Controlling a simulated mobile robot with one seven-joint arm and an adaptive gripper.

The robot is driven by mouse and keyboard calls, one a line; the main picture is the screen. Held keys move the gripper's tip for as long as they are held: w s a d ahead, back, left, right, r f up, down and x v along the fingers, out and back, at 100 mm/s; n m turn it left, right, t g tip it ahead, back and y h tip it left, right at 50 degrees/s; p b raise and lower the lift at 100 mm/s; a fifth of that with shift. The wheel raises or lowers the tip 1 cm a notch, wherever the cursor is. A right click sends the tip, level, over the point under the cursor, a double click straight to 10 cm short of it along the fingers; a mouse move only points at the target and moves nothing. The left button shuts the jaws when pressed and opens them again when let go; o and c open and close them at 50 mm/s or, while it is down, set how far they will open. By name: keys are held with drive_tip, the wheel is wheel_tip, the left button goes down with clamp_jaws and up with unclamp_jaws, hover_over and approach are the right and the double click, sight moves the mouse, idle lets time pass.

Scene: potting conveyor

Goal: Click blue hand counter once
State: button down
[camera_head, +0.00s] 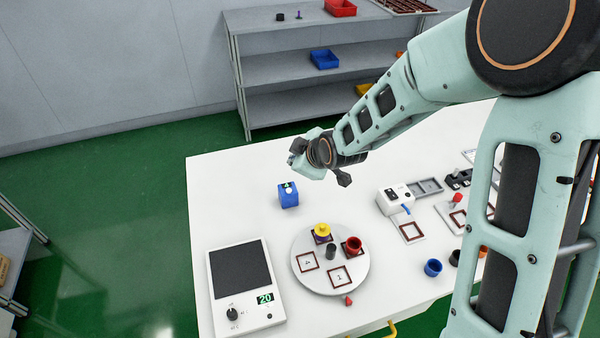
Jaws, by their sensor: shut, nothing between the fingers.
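The blue hand counter (288,196) stands upright on the white table, left of and below my wrist in the head view. It has a small green display and a pale button at its top. My gripper (344,180) is a small dark shape below my wrist, up and to the right of the counter. It is shut and empty, and appears apart from the counter. My wrist partly hides the gripper, and its height above the table is hard to judge.
A round turntable (300,281) with small coloured parts and square frames lies in front of the counter. A white device (391,205) and a blue cup (433,268) are to the right. Table around the counter is clear.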

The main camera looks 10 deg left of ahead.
drive_tip(key=shift+s+a+r, duration=0.1)
drive_tip(key=shift+s+a, duration=0.05)
drive_tip(key=shift+a, duration=0.3)
drive_tip(key=shift+s+a+r, duration=0.1)
drive_tip(key=shift+a, duration=0.3)
drive_tip(key=b, duration=0.4)
hover_over(289, 192)
wheel_tip(289, 192, down, 7)
drive_tip(key=shift+f, duration=0.2)
drive_tip(key=shift+w+f+b, duration=0.1)
drive_tip(key=shift+f+b, duration=0.65)
drive_tip(key=shift+b, duration=0.25)
drive_tip(key=shift+f+b, duration=0.4)
drive_tip(key=shift+b, duration=0.25)
